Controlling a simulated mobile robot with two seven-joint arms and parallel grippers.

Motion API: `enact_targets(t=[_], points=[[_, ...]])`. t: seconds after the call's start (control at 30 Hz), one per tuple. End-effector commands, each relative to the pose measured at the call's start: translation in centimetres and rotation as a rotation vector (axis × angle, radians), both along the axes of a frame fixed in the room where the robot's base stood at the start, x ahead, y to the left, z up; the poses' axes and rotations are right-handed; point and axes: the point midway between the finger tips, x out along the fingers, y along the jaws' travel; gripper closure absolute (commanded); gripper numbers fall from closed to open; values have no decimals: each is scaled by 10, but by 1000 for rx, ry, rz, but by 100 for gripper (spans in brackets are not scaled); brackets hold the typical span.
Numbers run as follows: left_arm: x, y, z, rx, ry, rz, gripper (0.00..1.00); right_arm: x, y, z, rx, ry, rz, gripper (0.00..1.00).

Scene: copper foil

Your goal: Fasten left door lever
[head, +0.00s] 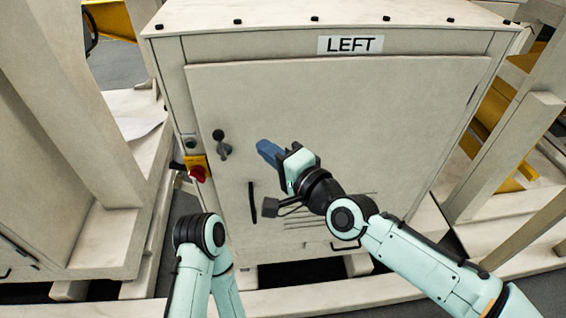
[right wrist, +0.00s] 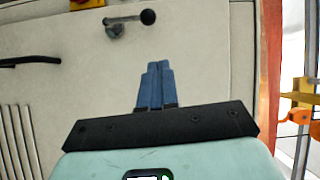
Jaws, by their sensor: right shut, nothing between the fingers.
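The beige cabinet door (head: 330,100) faces me beneath the "LEFT" label (head: 350,44) and looks closed. Its small dark lever (head: 222,145) sits near the door's left edge, with its round knob above the pivot. In the right wrist view the lever (right wrist: 130,20) shows whole, ahead of the fingertips and apart from them. My right gripper (head: 264,149) is to the right of the lever, with its blue fingers together and empty; they also show in the right wrist view (right wrist: 157,68). My left arm shows at the lower left, but its gripper is out of view.
A black vertical handle (head: 252,203) is below the lever. A red and yellow switch (head: 197,168) juts from the cabinet frame left of the lever. Vent slots (head: 330,225) lie low on the door. Beige frames stand on both sides.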

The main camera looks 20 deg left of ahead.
Motion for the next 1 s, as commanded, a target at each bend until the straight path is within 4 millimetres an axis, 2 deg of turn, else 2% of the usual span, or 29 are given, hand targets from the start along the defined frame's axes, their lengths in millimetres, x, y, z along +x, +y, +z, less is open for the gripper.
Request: enact_targets(t=[0.1,0.3,0.9,1.0], points=[[2,0,-4,1,-8,0,100,-5,-17,0,-2,1,-4,100],[3,-1,-6,1,-12,1,100,-12,-29,2,-2,2,-1,100],[3,-1,-6,0,-12,1,100,-14,-31,3,-2,1,-1,100],[3,-1,-4,0,-12,1,100,-9,-33,-8,-18,10,-8,100]])
